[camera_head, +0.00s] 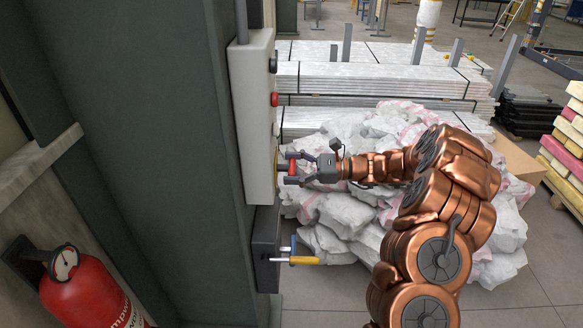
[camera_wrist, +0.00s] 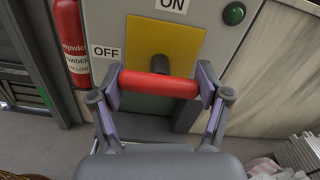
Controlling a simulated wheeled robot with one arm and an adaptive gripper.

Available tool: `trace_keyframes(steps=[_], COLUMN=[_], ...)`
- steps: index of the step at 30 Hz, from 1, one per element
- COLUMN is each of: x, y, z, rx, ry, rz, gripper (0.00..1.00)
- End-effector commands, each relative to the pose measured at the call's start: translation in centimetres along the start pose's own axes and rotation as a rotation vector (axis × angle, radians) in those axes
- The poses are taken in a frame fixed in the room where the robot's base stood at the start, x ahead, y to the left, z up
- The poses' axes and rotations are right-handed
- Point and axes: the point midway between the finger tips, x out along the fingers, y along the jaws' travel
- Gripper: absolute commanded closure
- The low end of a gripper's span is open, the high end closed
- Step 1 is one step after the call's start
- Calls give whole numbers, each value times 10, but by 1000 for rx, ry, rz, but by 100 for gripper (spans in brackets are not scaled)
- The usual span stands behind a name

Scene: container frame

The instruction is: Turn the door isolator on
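The door isolator's red bar handle (camera_wrist: 160,85) lies crosswise in the wrist view, on a dark stem in front of a yellow plate (camera_wrist: 196,42). An ON label (camera_wrist: 172,5) is above the plate and an OFF label (camera_wrist: 105,52) is to its left. My gripper (camera_wrist: 160,88) is spread wide, with one finger at each end of the bar. The pads are very close to the bar's ends; I cannot tell whether they press on it. In the head view, my gripper (camera_head: 289,167) is at the red handle (camera_head: 292,168) on the side of the grey box (camera_head: 251,110).
Red (camera_head: 274,99) and black (camera_head: 273,64) buttons sit higher on the box. A yellow-handled lever (camera_head: 303,260) juts out below it. A red fire extinguisher (camera_head: 85,292) is at lower left. White sacks (camera_head: 345,215) and stacked boards (camera_head: 370,78) lie behind my arm.

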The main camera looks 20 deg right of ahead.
Motion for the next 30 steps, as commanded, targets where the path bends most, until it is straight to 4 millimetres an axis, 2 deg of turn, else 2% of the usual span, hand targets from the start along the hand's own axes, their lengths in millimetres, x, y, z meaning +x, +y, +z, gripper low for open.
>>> trace_keyframes(steps=[1,6,9,20,30], x=[0,0,0,2,2], y=[0,-1,-1,0,2], z=[0,0,0,-4,-7], rx=[0,-1,-1,-76,-327], ry=[0,0,0,-1,-4], rz=[-1,-2,-2,-1,-1], gripper=[34,52,59,60,60])
